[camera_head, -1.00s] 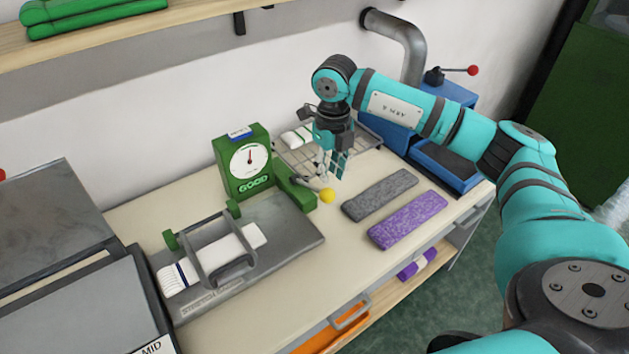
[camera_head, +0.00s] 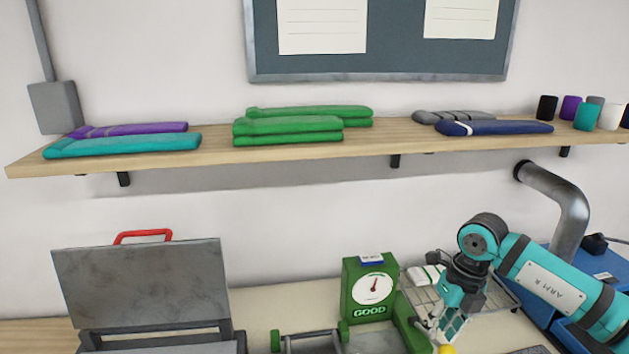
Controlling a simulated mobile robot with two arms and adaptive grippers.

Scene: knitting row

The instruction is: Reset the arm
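My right arm (camera_head: 560,285) comes in from the right edge, over the bench. Its gripper (camera_head: 443,324) hangs pointing down in front of the wire rack, beside the green gauge. The fingers look apart, and I see nothing held between them. A yellow ball-shaped knob (camera_head: 446,349) shows just below the fingertips at the bottom edge. I cannot tell whether the fingers touch anything. My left arm and gripper are not in view.
The green dial gauge (camera_head: 370,289) marked GOOD stands left of the gripper. The wire rack (camera_head: 488,297) holds a white and green roll. A grey lidded press (camera_head: 145,285) stands at left. Above runs a wooden shelf (camera_head: 215,151) with folded knits and several cups.

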